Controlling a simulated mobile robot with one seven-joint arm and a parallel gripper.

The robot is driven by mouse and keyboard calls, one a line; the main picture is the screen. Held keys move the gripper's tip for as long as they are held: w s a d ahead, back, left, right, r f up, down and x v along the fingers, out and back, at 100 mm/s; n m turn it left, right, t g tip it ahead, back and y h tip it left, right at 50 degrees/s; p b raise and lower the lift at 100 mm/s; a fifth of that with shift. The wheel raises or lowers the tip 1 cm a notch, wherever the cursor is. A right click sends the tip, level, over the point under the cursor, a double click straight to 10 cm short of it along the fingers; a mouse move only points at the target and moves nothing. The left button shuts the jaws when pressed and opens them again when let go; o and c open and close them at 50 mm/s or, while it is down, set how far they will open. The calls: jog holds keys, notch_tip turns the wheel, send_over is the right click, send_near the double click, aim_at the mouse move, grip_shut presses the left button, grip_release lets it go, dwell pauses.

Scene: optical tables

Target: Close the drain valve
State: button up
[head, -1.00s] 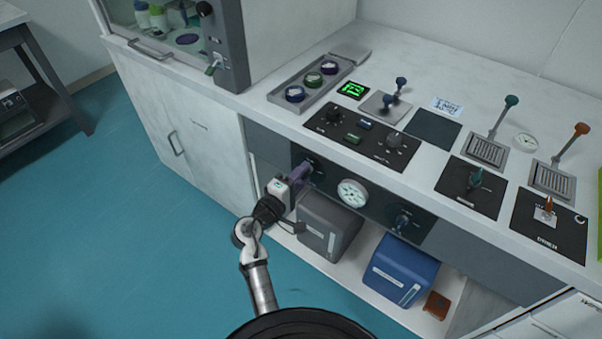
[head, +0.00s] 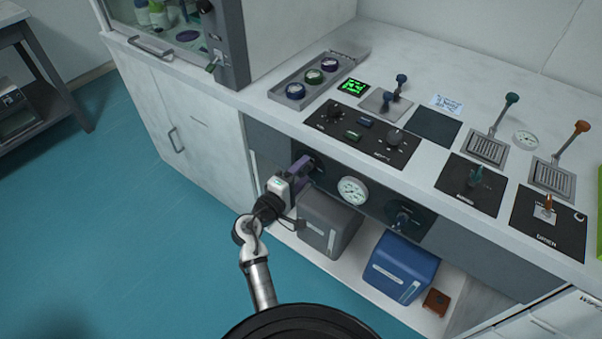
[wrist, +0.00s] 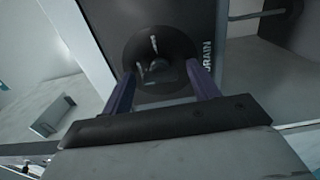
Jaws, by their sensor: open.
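The drain valve is a round dark knob (wrist: 153,45) with a pale mark on it, on a dark panel beside the word DRAIN in the wrist view. In the head view it is at the left end of the front panel, mostly hidden behind my gripper (head: 300,170). My gripper (wrist: 160,70) is open, with its two purple fingers apart at either side of the knob's lower part. I cannot tell whether the fingers touch it.
A pressure gauge (head: 353,191) and a second dark valve (head: 404,218) are to the right on the same panel. A grey box (head: 327,226) and a blue box (head: 400,268) stand on the shelf below. The blue floor at left is clear.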

jog(key=b+v, duration=0.2)
jog(key=v, duration=1.1)
jog(key=shift+s+a+b, duration=0.25)
jog(key=shift+s+b, duration=0.1)
jog(key=shift+b, duration=0.05)
